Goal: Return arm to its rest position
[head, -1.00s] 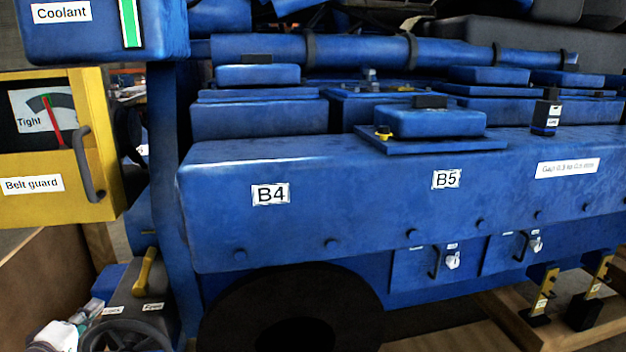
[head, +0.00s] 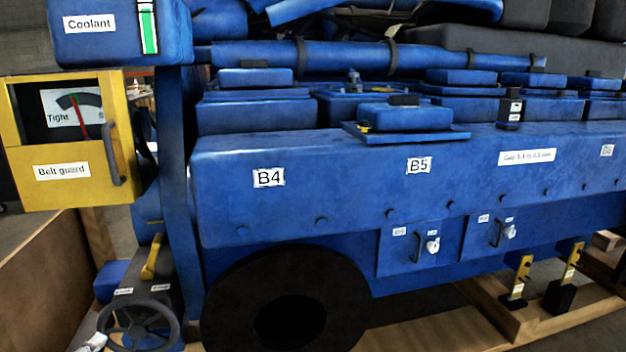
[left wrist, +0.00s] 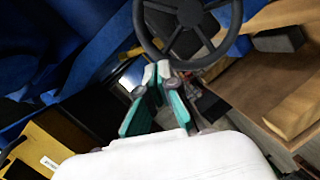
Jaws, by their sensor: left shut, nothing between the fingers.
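My left gripper (left wrist: 157,74) shows in the left wrist view, its teal-padded fingers together at the tips and holding nothing. A dark handwheel (left wrist: 188,14) appears just beyond the fingertips; I cannot tell how far apart they are. In the head view only a small pale part, seemingly of my left gripper (head: 92,342), shows at the bottom left, beside the same handwheel (head: 138,326). My right gripper is not in view.
The blue engine (head: 330,185) fills the middle. The yellow belt guard box (head: 75,140) with its handle stands at left, below the coolant tank (head: 110,30). A yellow lever (head: 152,258) rises above the handwheel. A wooden side (head: 45,275) is at lower left.

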